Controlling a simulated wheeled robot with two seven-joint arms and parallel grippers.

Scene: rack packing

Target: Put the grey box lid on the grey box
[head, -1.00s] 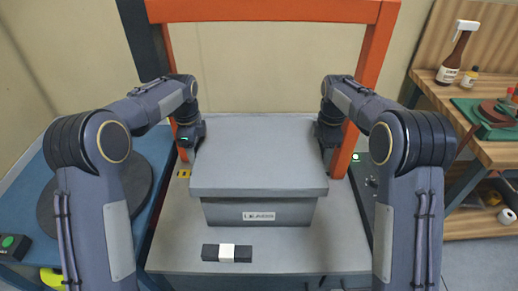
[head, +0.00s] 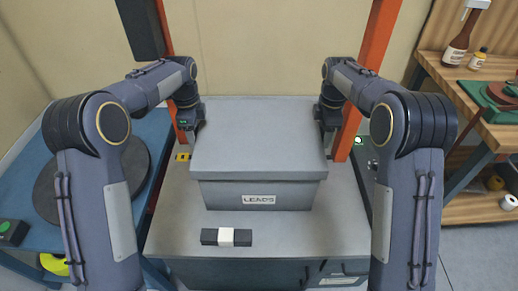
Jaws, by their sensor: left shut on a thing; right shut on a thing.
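The grey box (head: 225,196) stands on the grey cabinet top, with a white label reading "LEADS" on its front. The grey box lid (head: 258,145) lies level over the box and covers its opening. Its front edge meets the top of the box's front wall; I cannot tell whether it is fully seated. My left gripper (head: 198,126) is shut on the lid's left edge. My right gripper (head: 322,124) is shut on the lid's right edge. The fingertips are partly hidden by the lid and the gripper bodies.
A black bar with a white band (head: 226,237) lies on the cabinet top (head: 300,235) in front of the box. Orange frame posts (head: 368,65) rise behind. A blue table (head: 75,215) is at left. A wooden bench with a brown bottle (head: 458,45) is at right.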

